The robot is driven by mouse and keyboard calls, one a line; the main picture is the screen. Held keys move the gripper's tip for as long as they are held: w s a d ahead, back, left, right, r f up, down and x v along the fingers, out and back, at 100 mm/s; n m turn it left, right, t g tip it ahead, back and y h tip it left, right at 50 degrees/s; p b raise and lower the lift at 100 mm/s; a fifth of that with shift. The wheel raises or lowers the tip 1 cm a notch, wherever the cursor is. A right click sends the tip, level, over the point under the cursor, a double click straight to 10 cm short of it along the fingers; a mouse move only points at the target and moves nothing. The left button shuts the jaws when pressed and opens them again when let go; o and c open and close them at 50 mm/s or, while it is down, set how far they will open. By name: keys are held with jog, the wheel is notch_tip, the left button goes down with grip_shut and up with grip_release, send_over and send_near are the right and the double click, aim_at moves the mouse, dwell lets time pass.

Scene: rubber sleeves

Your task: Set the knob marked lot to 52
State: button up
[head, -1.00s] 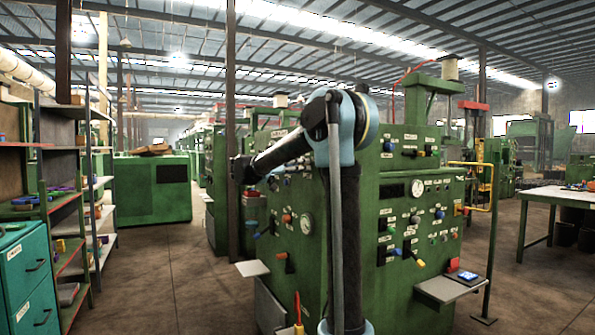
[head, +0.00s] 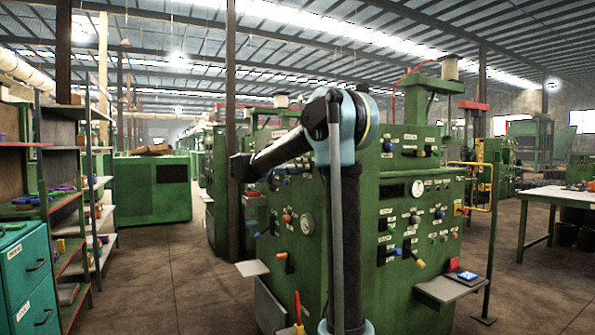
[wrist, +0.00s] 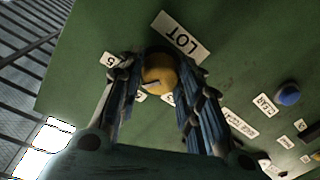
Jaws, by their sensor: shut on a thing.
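In the wrist view, the lot knob (wrist: 160,78) is a round yellow knob with a dark pointer mark on its face. It sits on the green panel just beside the white LOT label (wrist: 181,36). My gripper (wrist: 157,66) has its blue ribbed fingers on both sides of the knob and is shut on it. A small label reading 5 (wrist: 110,60) lies left of the knob. Other scale labels are partly hidden by the fingers, so I cannot read the setting. In the head view, my arm reaches left past the green machine (head: 395,290), and the knob cannot be made out.
In the wrist view, a blue button (wrist: 288,93) and a CLEAR label (wrist: 265,105) are on the panel to the right. In the head view, a dark post (head: 231,100) stands beside my arm's end. Shelves (head: 75,215) stand at the left, with open floor between.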

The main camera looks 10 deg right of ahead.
jog(key=n, duration=0.4)
jog(key=shift+r+n+g, duration=0.1)
jog(key=shift+n+g, duration=0.3)
jog(key=shift+n, duration=1.1)
jog(key=o, duration=1.1)
jog(key=shift+w, duration=0.1)
jog(key=shift+c, duration=0.2)
jog(key=v, duration=1.2)
